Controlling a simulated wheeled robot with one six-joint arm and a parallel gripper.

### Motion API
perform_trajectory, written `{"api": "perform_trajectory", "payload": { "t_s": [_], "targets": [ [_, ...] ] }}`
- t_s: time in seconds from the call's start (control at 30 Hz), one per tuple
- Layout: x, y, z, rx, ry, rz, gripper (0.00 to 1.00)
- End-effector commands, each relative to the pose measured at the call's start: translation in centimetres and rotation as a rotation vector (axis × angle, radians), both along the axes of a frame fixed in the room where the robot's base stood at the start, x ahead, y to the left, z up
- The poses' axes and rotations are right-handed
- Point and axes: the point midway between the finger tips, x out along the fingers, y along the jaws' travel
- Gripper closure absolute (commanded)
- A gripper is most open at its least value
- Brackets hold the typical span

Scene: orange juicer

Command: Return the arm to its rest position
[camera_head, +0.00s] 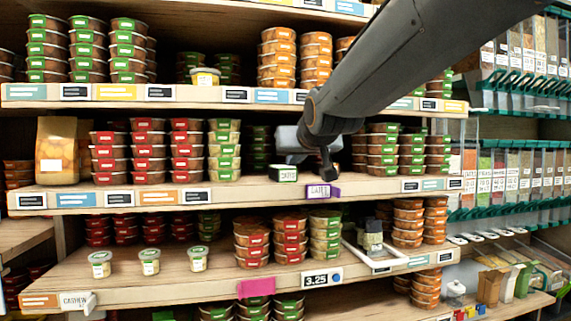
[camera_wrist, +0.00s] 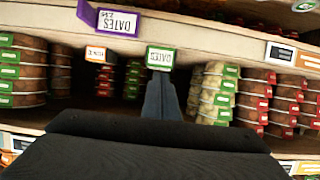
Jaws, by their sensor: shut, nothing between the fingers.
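My arm reaches in from the upper right in the head view, in front of a stocked shelf unit. My gripper (camera_head: 328,174) hangs at its end, just above the middle shelf's front edge. In the wrist view my gripper's fingers (camera_wrist: 160,82) are together and empty. A purple-framed tag (camera_head: 322,191) sits on the shelf edge just below the gripper.
Stacked tubs with red labels (camera_head: 148,152) and green labels (camera_head: 383,152) flank the arm on the middle shelf. A paper bag (camera_head: 57,150) stands at the left. Small jars (camera_head: 149,262) and a white tray (camera_head: 374,257) are on the shelf below. Dispensers line the right.

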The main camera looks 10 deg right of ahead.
Motion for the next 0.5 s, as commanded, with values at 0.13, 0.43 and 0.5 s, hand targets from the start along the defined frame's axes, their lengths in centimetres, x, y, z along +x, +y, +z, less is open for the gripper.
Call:
{"api": "perform_trajectory", "payload": {
  "t_s": [0.13,0.43,0.5],
  "targets": [
    [-1.6,0.0,0.0,0.000,-0.001,0.000,1.00],
    [-2.6,0.0,-4.2,-0.001,0.084,-0.001,1.00],
    [-3.0,-0.1,-8.0,-0.002,0.161,-0.003,1.00]
  ]
}}
